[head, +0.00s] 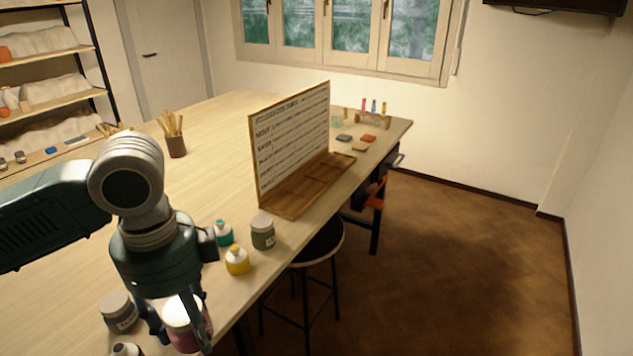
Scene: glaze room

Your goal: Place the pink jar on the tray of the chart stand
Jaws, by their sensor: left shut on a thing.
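The pink jar (184,334) with a white lid is at the bottom left of the head view, near the front edge of the table. My left gripper (178,325) comes down from above and is shut on it, with a finger on either side. I cannot tell whether the jar touches the table. The chart stand (291,145) stands upright farther back on the table, with a lettered white panel in a wooden frame. Its brown wooden tray (312,186) extends in front of the panel and looks empty. My right gripper is not in view.
A grey jar (118,312), green jar (263,232), yellow bottle (237,260) and teal bottle (223,233) stand around the gripper. A brush pot (176,145) stands farther back. A stool (318,245) is beside the table. The table's left middle is clear.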

